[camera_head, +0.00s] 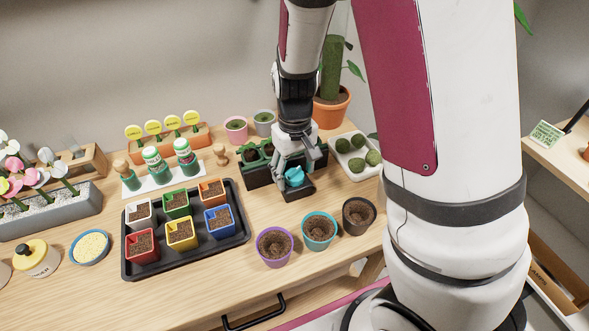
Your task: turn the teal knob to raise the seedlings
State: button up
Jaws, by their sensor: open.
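The teal knob (295,177) sits on the front of a dark box (258,176) at the back middle of the wooden table. Green seedlings (257,151) show in the box's top, partly hidden behind my gripper. My gripper (293,165) points down from above and is right over the knob, its fingers open around or just above it. I cannot tell whether the fingers touch the knob.
A black tray (240,237) with several coloured soil pots lies in front left. Three round pots (318,231) stand near the front edge. A white dish (374,174) of green balls is right of my gripper. A cactus pot (331,110) stands behind.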

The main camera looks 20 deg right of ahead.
jog(key=c, duration=1.2)
jog(key=shift+m, duration=0.4)
jog(key=m+p, duration=0.1)
jog(key=m, duration=0.1)
jog(key=shift+r+m+p, duration=0.1)
jog(key=shift+m+p, duration=0.2)
jog(key=shift+p, duration=0.1)
jog(key=shift+m+p, duration=0.5)
jog(key=shift+m, duration=0.6)
jog(key=o, duration=1.2)
